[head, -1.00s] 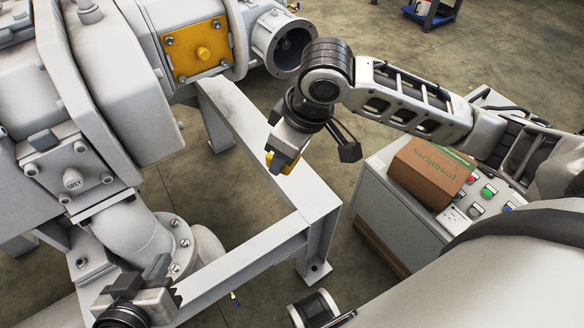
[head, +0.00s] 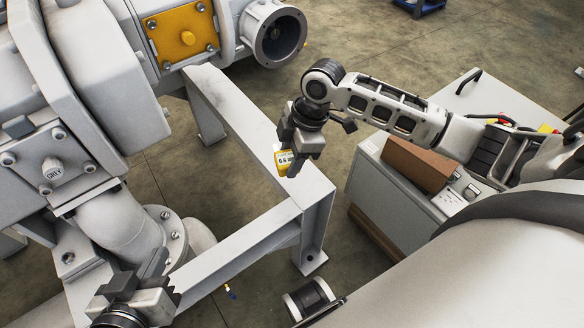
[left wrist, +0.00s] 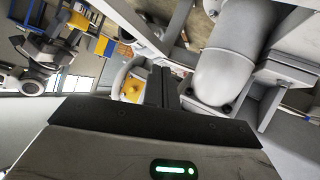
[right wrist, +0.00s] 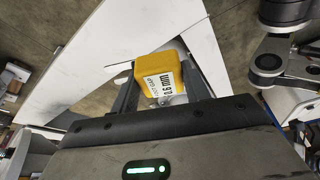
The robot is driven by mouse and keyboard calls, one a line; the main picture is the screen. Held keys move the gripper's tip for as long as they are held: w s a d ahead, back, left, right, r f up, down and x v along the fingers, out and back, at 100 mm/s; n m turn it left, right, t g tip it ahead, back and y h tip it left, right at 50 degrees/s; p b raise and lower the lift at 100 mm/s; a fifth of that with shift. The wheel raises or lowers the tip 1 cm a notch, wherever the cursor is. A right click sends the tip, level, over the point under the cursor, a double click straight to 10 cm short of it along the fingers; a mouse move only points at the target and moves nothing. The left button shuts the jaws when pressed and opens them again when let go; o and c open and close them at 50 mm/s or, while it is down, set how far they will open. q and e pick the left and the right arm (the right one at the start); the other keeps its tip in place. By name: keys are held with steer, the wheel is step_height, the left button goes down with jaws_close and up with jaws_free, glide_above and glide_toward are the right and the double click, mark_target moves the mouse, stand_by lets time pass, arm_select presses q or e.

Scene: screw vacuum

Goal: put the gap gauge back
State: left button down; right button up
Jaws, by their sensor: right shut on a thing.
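The gap gauge is a yellow block with a white "0.6 mm" label. My right gripper (head: 293,160) is shut on the gap gauge (head: 284,161) and holds it in the air near the corner of the grey steel frame (head: 308,186). In the right wrist view the gauge (right wrist: 158,79) sits between the two fingers, label showing. My left gripper (head: 157,272) is low at the left of the head view, beside the frame and pipe. Its fingers (left wrist: 165,87) are together and empty in the left wrist view.
A grey vacuum pump with a yellow plate (head: 183,38) and a flanged pipe (head: 125,228) fills the left. A white control cabinet (head: 390,210) stands at the right, with a brown box (head: 418,163) on top.

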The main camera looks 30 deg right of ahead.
steer(key=w+f, duration=0.1)
steer(key=w+d+f+b, duration=0.1)
steer(key=f, duration=0.1)
steer(key=shift+d, duration=0.2)
step_height(320, 180, down, 3)
steer(key=shift+r+b, duration=0.15)
steer(key=shift+b, duration=0.7)
steer(key=shift+d+f, duration=0.1)
steer(key=shift+f, duration=0.2)
steer(key=shift+r, duration=0.15)
arm_select(q)
steer(key=r+t, duration=0.1)
steer(key=r+h, duration=0.1)
steer(key=shift+d+r+t, duration=0.3)
steer(key=shift+d+t, duration=0.1)
arm_select(e)
steer(key=o, duration=1.1)
arm_select(q)
steer(key=shift+f, duration=0.15)
